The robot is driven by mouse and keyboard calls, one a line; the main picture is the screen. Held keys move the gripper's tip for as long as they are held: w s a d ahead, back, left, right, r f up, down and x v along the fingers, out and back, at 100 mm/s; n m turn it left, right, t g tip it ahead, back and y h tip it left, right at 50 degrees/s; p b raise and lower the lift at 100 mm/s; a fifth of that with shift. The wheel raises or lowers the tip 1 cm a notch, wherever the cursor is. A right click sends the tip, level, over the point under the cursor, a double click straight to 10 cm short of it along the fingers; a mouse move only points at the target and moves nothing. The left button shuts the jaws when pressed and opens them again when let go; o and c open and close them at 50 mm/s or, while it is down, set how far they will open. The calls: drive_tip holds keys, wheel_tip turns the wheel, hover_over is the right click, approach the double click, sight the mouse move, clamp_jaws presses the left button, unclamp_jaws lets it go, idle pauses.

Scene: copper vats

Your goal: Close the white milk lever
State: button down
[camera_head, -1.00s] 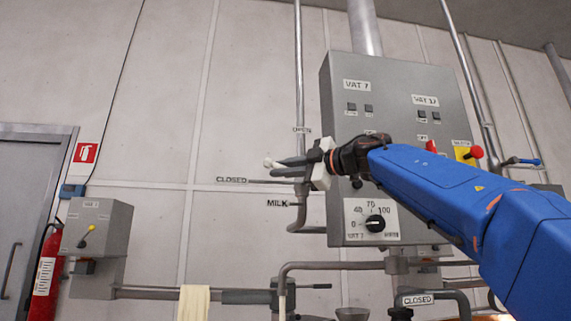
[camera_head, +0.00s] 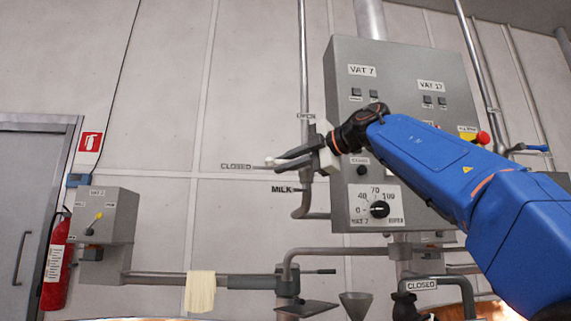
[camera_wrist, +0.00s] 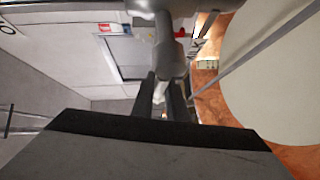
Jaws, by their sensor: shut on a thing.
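The white milk lever (camera_head: 269,161) shows its pale tip just past my fingers, on the vertical pipe beside the panel. It points left, nearly level, slightly above the line of the upper CLOSED label (camera_head: 236,167). The MILK label (camera_head: 282,189) is below it. My gripper (camera_head: 284,160) is shut on the lever, reaching in from the right, and its fingers hide most of the handle. In the wrist view, the two dark fingers (camera_wrist: 163,98) have the pale lever (camera_wrist: 160,91) between them.
The grey control panel (camera_head: 408,130) stands right behind my arm, with a dial (camera_head: 379,209) at its lower left. Pipes with a hanging cloth (camera_head: 200,291) and a funnel (camera_head: 355,304) run below. Bare wall lies left of the lever. A copper vat rim (camera_wrist: 208,85) is in the wrist view.

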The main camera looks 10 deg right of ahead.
drive_tip(key=shift+f, duration=0.1)
drive_tip(key=c, duration=1.8)
unclamp_jaws()
drive_tip(key=shift+a, duration=0.1)
drive_tip(key=shift+o, duration=0.2)
drive_tip(key=shift+s+d, duration=0.35)
drive_tip(key=shift+d, duration=0.05)
drive_tip(key=v, duration=1.6)
drive_tip(key=shift+r, duration=0.25)
drive_tip(key=shift+s+d, duration=0.1)
drive_tip(key=shift+d, duration=0.05)
